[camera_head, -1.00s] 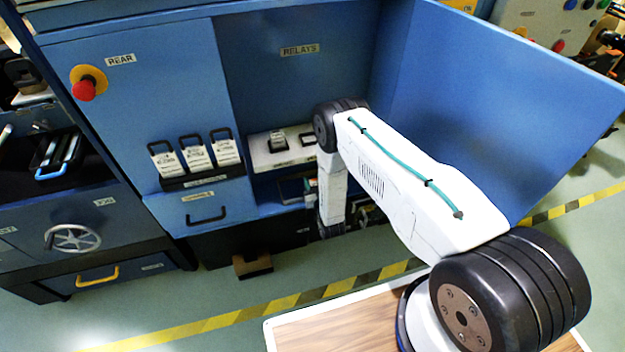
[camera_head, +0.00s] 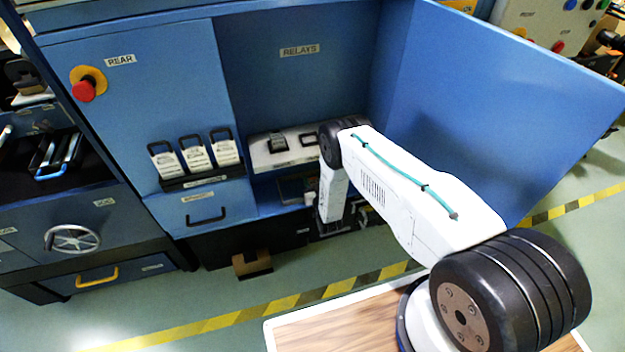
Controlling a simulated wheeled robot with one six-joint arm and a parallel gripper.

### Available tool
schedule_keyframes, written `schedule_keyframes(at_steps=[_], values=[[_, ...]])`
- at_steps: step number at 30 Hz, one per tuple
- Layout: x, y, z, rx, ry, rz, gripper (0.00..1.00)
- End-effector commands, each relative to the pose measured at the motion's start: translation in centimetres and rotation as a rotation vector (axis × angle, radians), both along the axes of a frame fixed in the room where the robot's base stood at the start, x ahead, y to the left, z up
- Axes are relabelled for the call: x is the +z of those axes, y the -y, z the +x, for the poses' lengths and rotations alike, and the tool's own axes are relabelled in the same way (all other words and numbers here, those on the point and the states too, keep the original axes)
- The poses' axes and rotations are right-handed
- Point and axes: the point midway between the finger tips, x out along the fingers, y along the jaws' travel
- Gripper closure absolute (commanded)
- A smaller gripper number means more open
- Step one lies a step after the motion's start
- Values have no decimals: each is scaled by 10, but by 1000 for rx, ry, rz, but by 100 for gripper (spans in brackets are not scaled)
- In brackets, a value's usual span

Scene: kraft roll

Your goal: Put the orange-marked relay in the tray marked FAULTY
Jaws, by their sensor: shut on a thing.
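My arm (camera_head: 410,185) reaches from the lower right to the cabinet, and its forearm (camera_head: 333,190) hangs down in front of the lower opening. My gripper cannot be made out; the end of the arm is lost behind the forearm and in the dark opening. A small dark grey block, perhaps a relay (camera_head: 278,143), sits on a white panel (camera_head: 268,160) under the RELAYS label (camera_head: 299,50). A black handle-like part (camera_head: 308,139) is beside it, partly near my elbow. No orange mark and no FAULTY lettering is readable. A dark tray-like shape (camera_head: 292,190) shows in the lower opening.
Several white-labelled pieces with black handles (camera_head: 195,157) stand in a black rack to the left. A blue drawer (camera_head: 207,213) is below them. An open blue door (camera_head: 480,100) bounds the right side. A small brown box (camera_head: 252,263) lies on the floor.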

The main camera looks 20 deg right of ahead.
Motion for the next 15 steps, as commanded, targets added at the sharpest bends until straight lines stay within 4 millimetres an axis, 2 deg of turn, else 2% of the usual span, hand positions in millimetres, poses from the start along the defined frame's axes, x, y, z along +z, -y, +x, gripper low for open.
schedule_keyframes(at_steps=[11, 12, 14, 15], values=[[-9, 0, 0, 0, 0, 0, 83], [-9, 0, 0, 0, 0, 0, 53], [-9, 0, 0, 0, 0, 0, 37], [-9, 0, 0, 0, 0, 0, 37]])
